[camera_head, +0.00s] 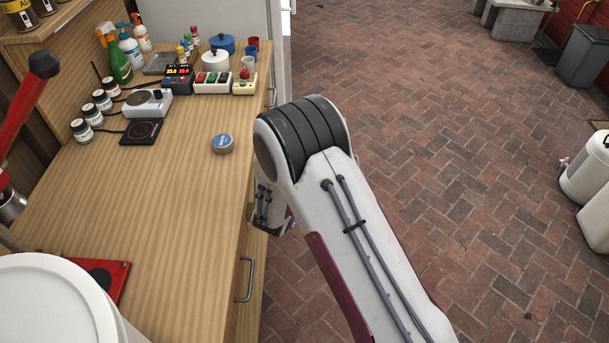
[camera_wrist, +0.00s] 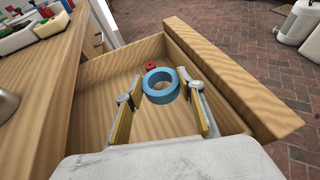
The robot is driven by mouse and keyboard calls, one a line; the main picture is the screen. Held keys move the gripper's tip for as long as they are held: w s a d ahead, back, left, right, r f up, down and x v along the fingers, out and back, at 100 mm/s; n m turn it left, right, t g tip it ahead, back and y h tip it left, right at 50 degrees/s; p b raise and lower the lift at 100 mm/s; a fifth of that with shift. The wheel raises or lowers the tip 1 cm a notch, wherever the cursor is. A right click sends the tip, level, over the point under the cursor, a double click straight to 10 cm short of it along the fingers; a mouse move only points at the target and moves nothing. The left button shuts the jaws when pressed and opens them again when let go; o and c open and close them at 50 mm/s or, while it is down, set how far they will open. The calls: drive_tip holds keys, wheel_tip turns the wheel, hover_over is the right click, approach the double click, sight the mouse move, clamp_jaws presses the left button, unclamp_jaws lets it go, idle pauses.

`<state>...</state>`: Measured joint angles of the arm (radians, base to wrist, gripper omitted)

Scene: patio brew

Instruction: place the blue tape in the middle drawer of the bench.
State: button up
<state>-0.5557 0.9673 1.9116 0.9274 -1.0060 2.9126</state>
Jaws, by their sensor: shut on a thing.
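The blue tape (camera_wrist: 160,98) is a thick blue ring in the wrist view. My gripper (camera_wrist: 160,90) is shut on it, with one finger on each side. The tape is over an open wooden drawer (camera_wrist: 100,68) of the bench. I cannot tell how far it is above the drawer floor, or which drawer of the bench this is. A small red thing (camera_wrist: 151,67) lies in the drawer just beyond the tape. In the head view my arm hides the drawer, the tape and my fingertips.
The drawer's thick front panel (camera_wrist: 235,75) stands on the right, the bench top (camera_head: 170,215) on the left. A round grey-blue tin (camera_head: 222,144) stands near the bench edge. A drawer handle (camera_head: 250,279) shows nearer the camera. Bottles, jars and pots crowd the far bench end.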

drive_tip(key=shift+f, duration=1.85)
drive_tip(key=shift+f, duration=0.55)
drive_tip(key=o, duration=1)
drive_tip(key=shift+r, duration=0.1)
drive_tip(key=shift+r, duration=0.35)
drive_tip(key=shift+s+a+r, duration=0.1)
drive_tip(key=shift+s+r, duration=0.05)
drive_tip(key=shift+r, duration=0.05)
drive_tip(key=v, duration=0.7)
drive_tip(key=shift+r, duration=0.15)
